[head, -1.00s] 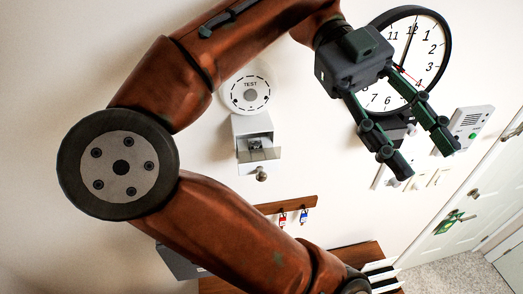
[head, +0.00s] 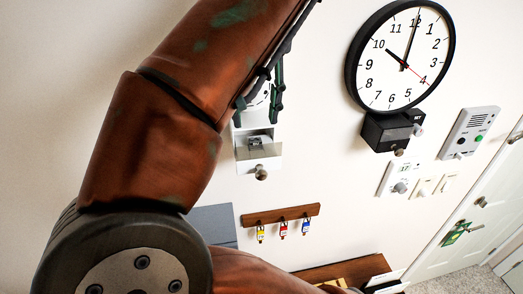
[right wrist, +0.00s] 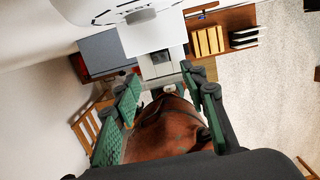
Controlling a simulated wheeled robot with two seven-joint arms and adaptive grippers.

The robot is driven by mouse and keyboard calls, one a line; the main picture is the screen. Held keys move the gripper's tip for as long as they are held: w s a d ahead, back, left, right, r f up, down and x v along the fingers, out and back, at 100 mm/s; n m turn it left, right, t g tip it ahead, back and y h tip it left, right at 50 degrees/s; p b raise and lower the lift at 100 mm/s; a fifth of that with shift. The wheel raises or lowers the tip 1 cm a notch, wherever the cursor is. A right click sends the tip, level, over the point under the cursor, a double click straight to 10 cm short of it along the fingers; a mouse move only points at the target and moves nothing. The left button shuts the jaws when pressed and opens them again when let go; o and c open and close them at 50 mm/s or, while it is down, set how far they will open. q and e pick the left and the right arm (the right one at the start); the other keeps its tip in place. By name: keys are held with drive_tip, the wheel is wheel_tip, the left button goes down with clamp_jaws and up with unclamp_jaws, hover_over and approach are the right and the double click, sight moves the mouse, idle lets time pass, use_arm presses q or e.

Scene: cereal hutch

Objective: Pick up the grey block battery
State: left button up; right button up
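A small grey block, which looks like the battery (head: 258,141), sits in an open white box (head: 258,163) on the wall, behind a clear flap, in the head view. In the right wrist view a small grey block (right wrist: 161,57) shows in the white box (right wrist: 150,68), between my fingers. My right gripper (head: 259,105) is above the box in the head view, partly hidden by my arm. The right wrist view shows its green-padded fingers (right wrist: 160,78) apart, with nothing between the pads. My left gripper is not in view.
A round clock (head: 401,58) with a black box (head: 388,131) below hangs to the right. A key rack (head: 280,215) with several coloured tags is below. A white intercom (head: 470,132) and a door are further right. A round detector is largely hidden behind my gripper.

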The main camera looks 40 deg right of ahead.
sight(255, 140)
drive_tip(key=shift+w+f, duration=0.1)
drive_tip(key=shift+f, duration=0.55)
drive_tip(key=f, duration=0.1)
drive_tip(key=f+p, duration=0.1)
drive_tip(key=f, duration=0.2)
drive_tip(key=shift+w+d+f+p, duration=0.35)
drive_tip(key=shift+w+d, duration=0.05)
drive_tip(key=shift+w+f, duration=0.1)
drive_tip(key=shift+f, duration=0.2)
drive_tip(key=shift+c, duration=0.3)
clamp_jaws()
